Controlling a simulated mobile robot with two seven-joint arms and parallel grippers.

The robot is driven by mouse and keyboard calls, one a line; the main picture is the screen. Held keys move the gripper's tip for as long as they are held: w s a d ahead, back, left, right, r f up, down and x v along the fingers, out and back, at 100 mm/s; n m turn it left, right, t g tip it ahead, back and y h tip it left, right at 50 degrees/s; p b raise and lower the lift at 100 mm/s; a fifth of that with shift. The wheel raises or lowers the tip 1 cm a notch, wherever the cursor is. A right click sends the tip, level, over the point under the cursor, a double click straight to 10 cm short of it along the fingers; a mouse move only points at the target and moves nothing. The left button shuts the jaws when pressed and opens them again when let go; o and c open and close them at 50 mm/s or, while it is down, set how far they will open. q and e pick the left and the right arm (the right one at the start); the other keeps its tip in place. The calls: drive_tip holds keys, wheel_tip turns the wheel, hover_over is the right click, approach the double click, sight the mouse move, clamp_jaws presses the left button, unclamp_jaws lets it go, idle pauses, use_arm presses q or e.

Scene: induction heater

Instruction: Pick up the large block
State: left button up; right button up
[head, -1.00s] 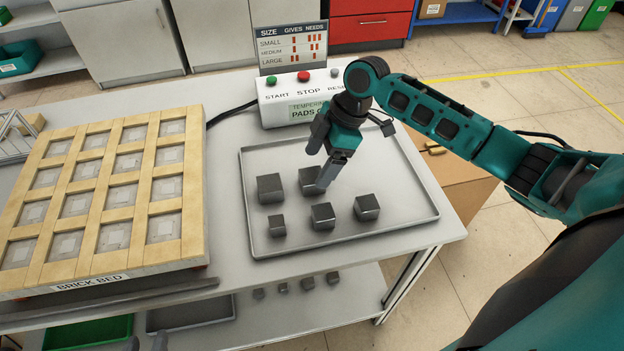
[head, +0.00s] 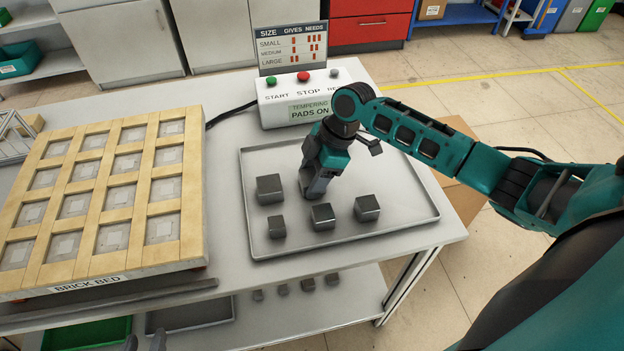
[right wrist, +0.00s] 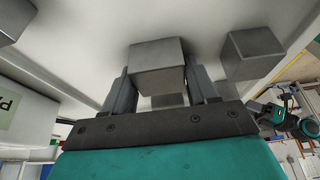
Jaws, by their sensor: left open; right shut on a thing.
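My right gripper (head: 315,188) points down into the metal tray (head: 405,224). In the right wrist view, its two fingers are shut on a grey block (right wrist: 157,62), one finger on each side. Two middling blocks stand in front and to the right, one (head: 323,217) and another (head: 367,208), and a small block (head: 277,227) is at front left. My left gripper (head: 145,343) is open and empty at the bottom edge.
The brick bed (head: 100,195) with its grid of pads fills the left of the table. A control box (head: 305,103) with START and STOP buttons and a size sign (head: 290,46) stands behind the tray. Several small blocks lie on the lower shelf. The tray's right side is clear.

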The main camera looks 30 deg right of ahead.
drive_tip(key=c, duration=0.9)
drive_tip(key=shift+r, duration=0.1)
clamp_jaws()
